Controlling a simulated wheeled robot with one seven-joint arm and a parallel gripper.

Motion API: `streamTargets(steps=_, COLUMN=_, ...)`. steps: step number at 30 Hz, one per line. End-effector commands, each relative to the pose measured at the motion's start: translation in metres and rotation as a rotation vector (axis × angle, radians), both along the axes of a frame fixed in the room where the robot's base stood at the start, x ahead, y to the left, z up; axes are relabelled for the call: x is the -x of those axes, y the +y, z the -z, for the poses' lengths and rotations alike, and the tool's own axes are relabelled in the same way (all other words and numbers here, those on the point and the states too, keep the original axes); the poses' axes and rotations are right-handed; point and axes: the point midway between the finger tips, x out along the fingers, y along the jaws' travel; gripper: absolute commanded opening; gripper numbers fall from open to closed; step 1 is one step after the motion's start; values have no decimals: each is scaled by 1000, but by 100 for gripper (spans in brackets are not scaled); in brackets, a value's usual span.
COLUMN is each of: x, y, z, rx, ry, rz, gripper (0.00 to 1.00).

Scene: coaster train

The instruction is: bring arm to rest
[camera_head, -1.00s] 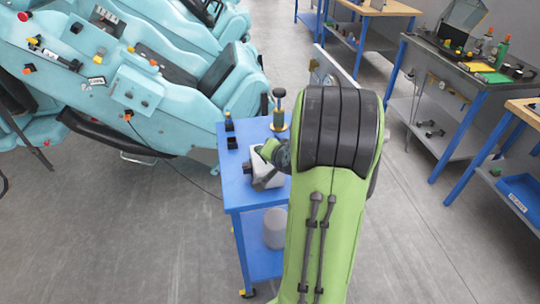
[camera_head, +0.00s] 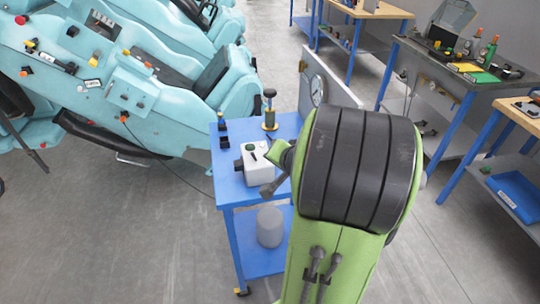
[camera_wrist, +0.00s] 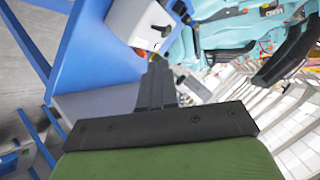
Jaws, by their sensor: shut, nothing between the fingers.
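My green and black arm (camera_head: 350,175) is raised at the right of the head view, in front of the blue cart. My gripper (camera_head: 267,190) shows at its far end as a small dark shape, partly hidden by the arm. In the wrist view my gripper (camera_wrist: 158,62) points away from the camera, with its dark fingers together and empty. A white box (camera_head: 257,168) stands on the blue cart (camera_head: 228,188), close beside the gripper in the picture. The white box (camera_wrist: 140,22) also shows beyond the fingertips in the wrist view, apart from them.
The teal coaster train (camera_head: 140,75) stands at the left. A plunger-like tool (camera_head: 270,112) and small black items stand on the cart's top. A grey container (camera_head: 270,227) sits on its lower shelf. Workbenches (camera_head: 450,80) line the right. Floor at the lower left is clear.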

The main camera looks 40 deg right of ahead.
Motion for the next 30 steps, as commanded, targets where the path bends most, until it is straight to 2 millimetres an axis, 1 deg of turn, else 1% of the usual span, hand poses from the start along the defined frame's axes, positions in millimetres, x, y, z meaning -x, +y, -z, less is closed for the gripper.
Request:
streamTargets(steps=1, x=7, y=3, z=-7, rx=3, ry=-2, rz=2, gripper=0)
streamTargets(steps=3, x=15, y=6, z=-13, rx=2, ry=0, rz=2, gripper=0)
streamTargets(steps=7, x=22, y=9, z=-18, rx=-1, ry=0, rz=0, gripper=0)
streamTargets(steps=23, x=22, y=9, z=-17, rx=-1, ry=1, rz=0, gripper=0)
streamTargets(steps=25, x=21, y=13, z=-18, rx=3, ry=5, rz=-11, gripper=0)
streamTargets(steps=26, x=20, y=18, z=-19, rx=9, ry=13, rz=-29, gripper=0)
streamTargets(steps=28, x=14, y=43, z=-23, rx=38, ry=52, rz=-116, gripper=0)
streamTargets(steps=29, x=12, y=59, z=-26, rx=58, ry=79, rz=-172, gripper=0)
streamTargets(steps=30, x=12, y=85, z=-30, rx=94, ry=124, rz=-262, gripper=0)
